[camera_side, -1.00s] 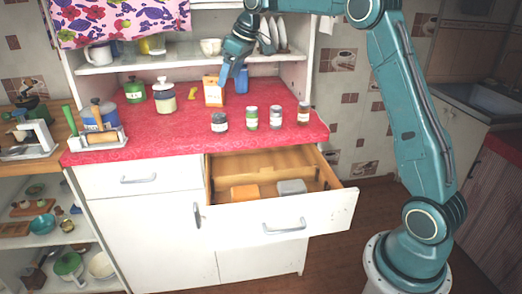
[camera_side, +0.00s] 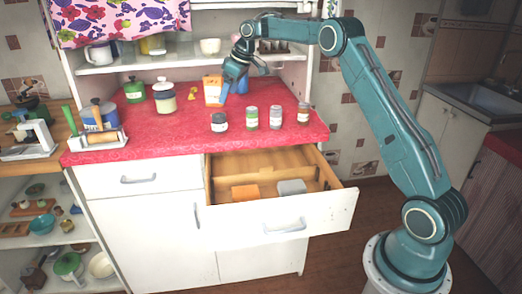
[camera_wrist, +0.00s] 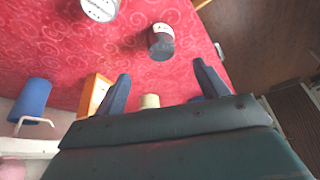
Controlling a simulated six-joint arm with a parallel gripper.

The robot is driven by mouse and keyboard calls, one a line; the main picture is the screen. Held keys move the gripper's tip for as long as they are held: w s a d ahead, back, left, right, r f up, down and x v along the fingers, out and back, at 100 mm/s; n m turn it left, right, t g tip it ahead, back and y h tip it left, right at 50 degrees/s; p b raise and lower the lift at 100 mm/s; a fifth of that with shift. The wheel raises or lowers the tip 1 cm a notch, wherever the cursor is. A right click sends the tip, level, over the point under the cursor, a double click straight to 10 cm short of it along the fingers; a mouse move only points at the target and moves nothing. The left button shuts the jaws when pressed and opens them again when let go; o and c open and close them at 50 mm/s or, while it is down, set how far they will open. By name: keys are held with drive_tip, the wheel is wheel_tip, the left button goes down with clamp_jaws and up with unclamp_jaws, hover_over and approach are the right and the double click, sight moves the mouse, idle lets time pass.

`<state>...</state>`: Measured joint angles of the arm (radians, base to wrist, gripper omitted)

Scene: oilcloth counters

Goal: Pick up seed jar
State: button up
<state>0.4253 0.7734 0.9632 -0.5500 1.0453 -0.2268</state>
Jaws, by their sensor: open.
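Several small labelled jars with grey or dark lids stand in a row near the front of the red counter: a dark one (camera_side: 219,122), a greenish one (camera_side: 252,118), a grey one (camera_side: 275,118) and a brownish one (camera_side: 303,113). I cannot tell which is the seed jar. My gripper (camera_side: 236,88) is open and empty, behind this row and beside an orange carton (camera_side: 213,91). In the wrist view my fingers (camera_wrist: 161,72) are apart, with a dark jar (camera_wrist: 160,43) beyond them and a grey-lidded jar (camera_wrist: 100,7) at the top edge.
A cream canister (camera_side: 165,99) and a green canister (camera_side: 135,92) stand left on the red counter (camera_side: 180,135). A blue object (camera_wrist: 32,98) lies left in the wrist view. The drawer (camera_side: 285,212) below is open, holding an orange block (camera_side: 245,192) and a grey one (camera_side: 291,187).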

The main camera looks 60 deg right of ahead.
sight(224, 110)
drive_tip(key=shift+x, duration=3.05)
drive_tip(key=shift+x, duration=2.6)
drive_tip(key=shift+a, duration=0.1)
drive_tip(key=c, duration=1.1)
drive_tip(key=shift+c, duration=0.2)
drive_tip(key=shift+r, duration=0.1)
wheel_tip(224, 110, up, 10)
